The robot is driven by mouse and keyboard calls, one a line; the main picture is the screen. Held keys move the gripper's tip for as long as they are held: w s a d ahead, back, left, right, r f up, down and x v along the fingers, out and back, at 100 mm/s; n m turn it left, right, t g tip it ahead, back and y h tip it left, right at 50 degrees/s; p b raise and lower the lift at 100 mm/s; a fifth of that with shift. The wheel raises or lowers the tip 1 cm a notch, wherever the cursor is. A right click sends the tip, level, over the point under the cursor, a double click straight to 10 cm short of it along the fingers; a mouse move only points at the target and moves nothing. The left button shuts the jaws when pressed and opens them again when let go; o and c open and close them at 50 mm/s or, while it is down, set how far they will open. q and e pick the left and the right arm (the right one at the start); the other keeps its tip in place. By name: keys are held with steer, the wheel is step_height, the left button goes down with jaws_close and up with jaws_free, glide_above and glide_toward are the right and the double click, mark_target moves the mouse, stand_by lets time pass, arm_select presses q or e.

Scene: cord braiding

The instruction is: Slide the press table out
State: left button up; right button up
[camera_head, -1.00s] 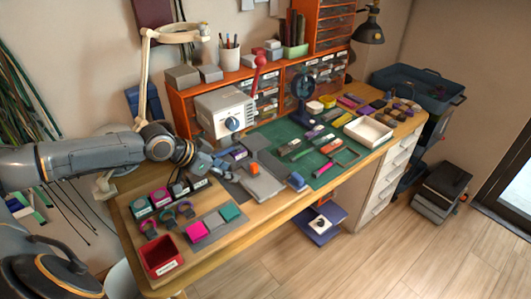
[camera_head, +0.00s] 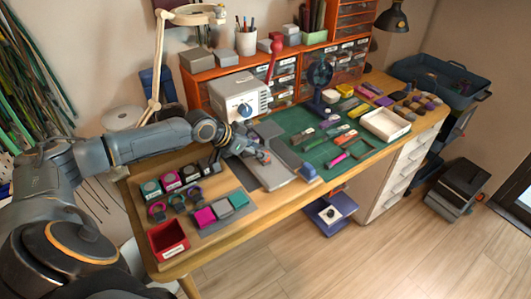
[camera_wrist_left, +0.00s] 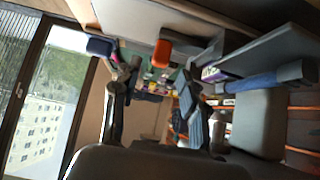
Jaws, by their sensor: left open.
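The press (camera_head: 240,98) is a white box with a blue knob and a red lever, at the back of the bench. A flat grey plate (camera_head: 272,178), probably the press table, extends in front of it toward the bench's front edge. My left gripper (camera_head: 260,154) is open over this plate, and I cannot tell whether it touches it. In the left wrist view its two fingers (camera_wrist_left: 158,100) are spread with nothing held between them. An orange block (camera_wrist_left: 160,53) shows beyond them; in the head view the gripper mostly hides it. My right gripper is not in view.
A blue block (camera_head: 308,172) lies right of the plate, near the front edge. The green mat (camera_head: 318,152) with several small items and a white tray (camera_head: 386,124) is further right. Left of the plate are coloured blocks, clips and a red bin (camera_head: 168,240).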

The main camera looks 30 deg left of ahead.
arm_select(q)
steer(key=x, duration=0.3)
steer(key=shift+w+d+f, duration=0.1)
steer(key=shift+w+f, duration=0.1)
steer(key=shift+w, duration=0.05)
steer(key=shift+w+d+f, duration=0.15)
steer(key=shift+w+f, duration=0.25)
steer(key=shift+f, duration=0.05)
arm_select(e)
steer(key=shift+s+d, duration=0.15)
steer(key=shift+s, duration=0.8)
arm_select(q)
steer(key=shift+c, duration=0.3)
